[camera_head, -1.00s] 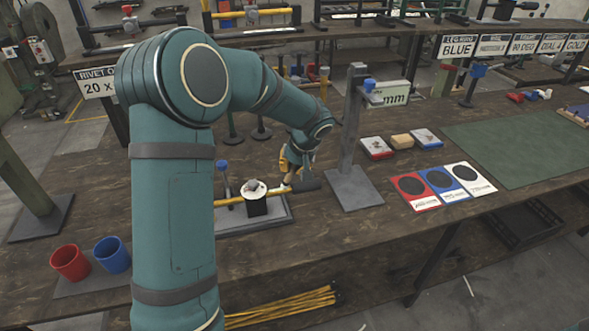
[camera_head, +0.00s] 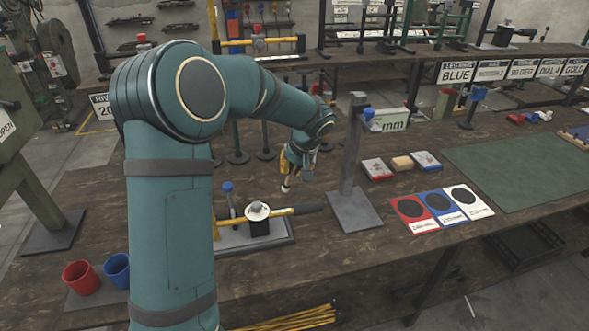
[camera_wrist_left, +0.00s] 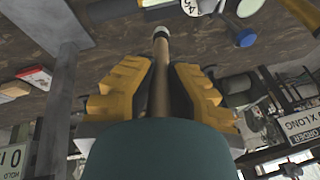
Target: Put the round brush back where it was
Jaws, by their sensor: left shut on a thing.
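The round brush shows below my left gripper in the head view (camera_head: 287,186), with a dark and pale tip pointing down. My left gripper (camera_head: 294,165) is shut on it above the bench, behind the clamp fixture. In the left wrist view the brush's wooden handle (camera_wrist_left: 161,80) runs between the two yellow fingers (camera_wrist_left: 160,95), and its pale end points away. The brush looks clear of the bench, but the exact gap is hard to tell. My right gripper is not in view.
The clamp fixture (camera_head: 257,212) with a yellow-and-black rod stands in front. A grey stand (camera_head: 353,205) with an mm display is to the right. Red (camera_head: 80,279) and blue cups are at front left. Small boxes, coloured cards (camera_head: 437,203) and a green mat (camera_head: 520,165) lie further right.

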